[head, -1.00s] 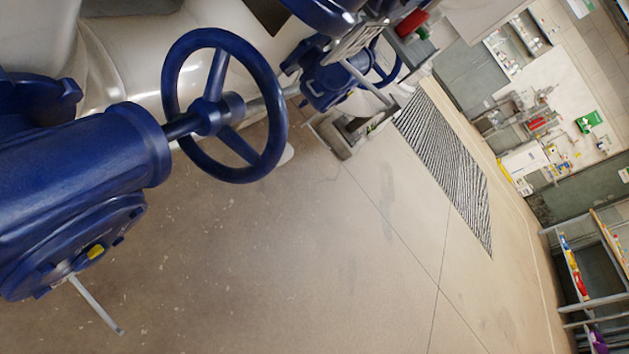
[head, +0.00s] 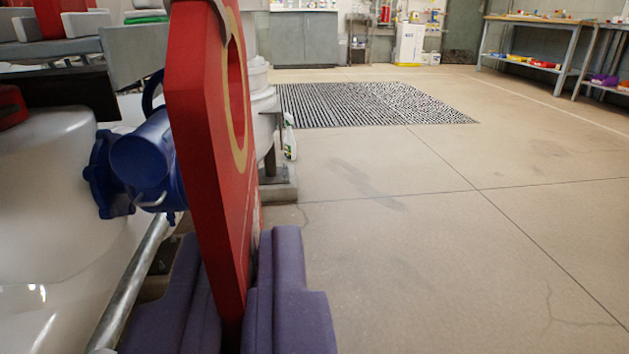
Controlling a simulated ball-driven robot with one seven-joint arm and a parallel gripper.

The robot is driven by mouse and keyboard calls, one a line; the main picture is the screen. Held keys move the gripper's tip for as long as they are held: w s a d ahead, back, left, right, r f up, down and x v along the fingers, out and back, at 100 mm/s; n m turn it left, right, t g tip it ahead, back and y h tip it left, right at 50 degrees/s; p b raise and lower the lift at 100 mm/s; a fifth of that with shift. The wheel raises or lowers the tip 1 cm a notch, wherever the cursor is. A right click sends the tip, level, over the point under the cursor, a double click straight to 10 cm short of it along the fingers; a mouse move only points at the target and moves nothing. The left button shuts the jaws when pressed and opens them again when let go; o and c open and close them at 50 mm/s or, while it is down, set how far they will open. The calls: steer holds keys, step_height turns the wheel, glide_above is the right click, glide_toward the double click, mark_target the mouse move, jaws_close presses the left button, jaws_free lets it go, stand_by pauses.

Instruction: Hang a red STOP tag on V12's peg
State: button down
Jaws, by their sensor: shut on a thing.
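My gripper (head: 236,285), with purple fingers, is at the bottom of the view, left of centre. It is shut on a red tag (head: 205,150), which stands upright between the fingers and shows nearly edge-on. The tag's lower end is between the fingers. Its upper part has a hole with a tan rim. Any lettering on it is too oblique to read. A blue valve part (head: 145,155) shows behind the tag to the left, partly hidden by it. I cannot make out V12's label or its peg.
White pipework (head: 60,190) fills the left, with grey and red blocks (head: 62,18) above it. A spray bottle (head: 289,138) stands beyond the tag. A striped floor grating (head: 370,104) lies further back. Workbenches (head: 535,38) stand at back right. The floor at right is clear.

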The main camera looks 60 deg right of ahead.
steer(key=w+a, duration=0.1)
steer(key=w, duration=0.1)
steer(key=w+a, duration=0.2)
steer(key=shift+a+f, duration=0.2)
steer(key=shift+a, duration=0.1)
steer(key=shift+w+a+f+b, duration=0.1)
steer(key=shift+w+a+b, duration=0.1)
steer(key=shift+b, duration=0.1)
steer(key=shift+w+a, duration=0.1)
steer(key=shift+a, duration=0.05)
stand_by(0.9)
steer(key=shift+w+a, duration=0.4)
steer(key=shift+w, duration=0.1)
steer(key=shift+w+a, duration=0.1)
stand_by(0.3)
steer(key=shift+w+a, duration=0.5)
steer(key=shift+w, duration=0.1)
